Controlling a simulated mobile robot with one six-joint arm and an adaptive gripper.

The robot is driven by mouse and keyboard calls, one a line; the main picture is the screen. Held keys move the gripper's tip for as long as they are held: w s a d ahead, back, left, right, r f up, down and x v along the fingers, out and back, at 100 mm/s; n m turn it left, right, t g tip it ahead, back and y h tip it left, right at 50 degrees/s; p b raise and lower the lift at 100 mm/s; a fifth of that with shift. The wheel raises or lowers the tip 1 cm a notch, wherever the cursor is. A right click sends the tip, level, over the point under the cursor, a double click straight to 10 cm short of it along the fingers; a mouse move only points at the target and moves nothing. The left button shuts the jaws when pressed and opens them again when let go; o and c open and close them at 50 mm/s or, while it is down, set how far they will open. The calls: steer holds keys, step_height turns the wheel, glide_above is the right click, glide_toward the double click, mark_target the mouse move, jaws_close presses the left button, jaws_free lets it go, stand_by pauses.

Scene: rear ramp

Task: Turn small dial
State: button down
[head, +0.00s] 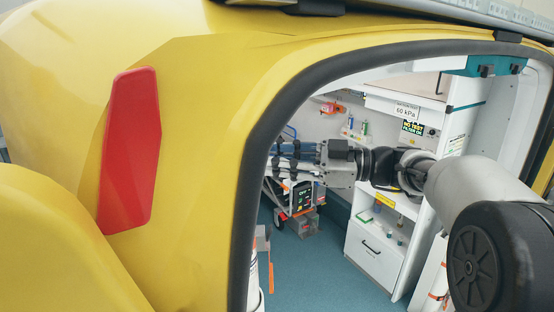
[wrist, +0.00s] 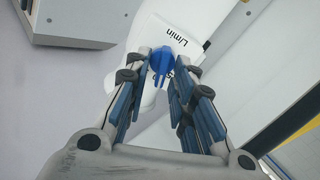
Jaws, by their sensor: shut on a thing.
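The small dial (wrist: 160,60) is a blue knob at the top centre of the wrist view, in front of a white plate with "L/min" printed on it. My gripper (wrist: 163,76) has one finger on each side of the knob and is shut on it. In the head view my gripper (head: 280,155) reaches left inside the vehicle opening, close to the dark door frame. The dial cannot be made out in the head view; the yellow body and the frame hide that side.
The yellow vehicle body (head: 200,100) and dark door frame (head: 256,150) stand close to my gripper. Inside are a white cabinet (head: 372,250), shelves with small items, and an equipment cart (head: 302,200). The blue-green floor (head: 325,270) is open in the middle.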

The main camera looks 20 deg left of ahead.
steer(key=shift+m+b, duration=0.4)
steer(key=shift+w+a+f+m+b, duration=0.1)
steer(key=shift+w+m+b, duration=0.15)
steer(key=shift+m, duration=2.25)
steer(key=shift+w+d+f+m+b, duration=0.1)
steer(key=shift+w+m+b, duration=0.2)
steer(key=shift+m, duration=2.2)
steer(key=shift+w+a+m+b, duration=0.1)
steer(key=shift+m+b, duration=0.25)
steer(key=shift+m, duration=2.15)
steer(key=c, duration=1.7)
jaws_free()
